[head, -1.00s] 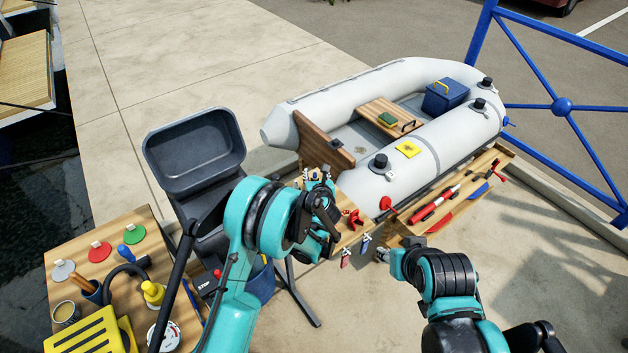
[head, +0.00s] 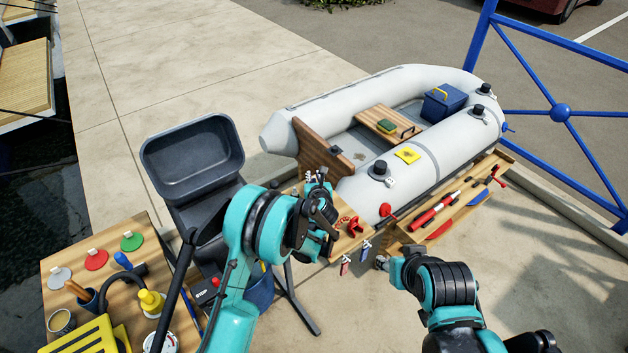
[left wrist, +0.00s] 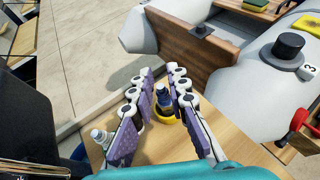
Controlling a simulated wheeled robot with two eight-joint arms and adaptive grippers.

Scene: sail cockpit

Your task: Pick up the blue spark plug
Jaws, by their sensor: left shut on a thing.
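The left wrist view shows my left gripper (left wrist: 165,98) with its two purple-and-white fingers closed around a small dark blue, white-marked piece, which looks like the blue spark plug (left wrist: 164,98). A yellow ring (left wrist: 164,118) shows around or just below its lower end; I cannot tell whether they touch. A second bluish piece with a pale top (left wrist: 101,137) stands outside the left finger. In the head view my left gripper (head: 317,184) is over the small wooden bench, and its arm hides what it holds. My right gripper (head: 383,262) is small, low and right of the bench; its jaws are unclear.
The wooden bench (head: 346,240) carries red parts, with small tagged items hanging at its front. The grey inflatable boat (head: 345,95) with its wooden transom (head: 318,150) lies just behind. A black tub (head: 192,155) and a cluttered table (head: 70,255) stand left.

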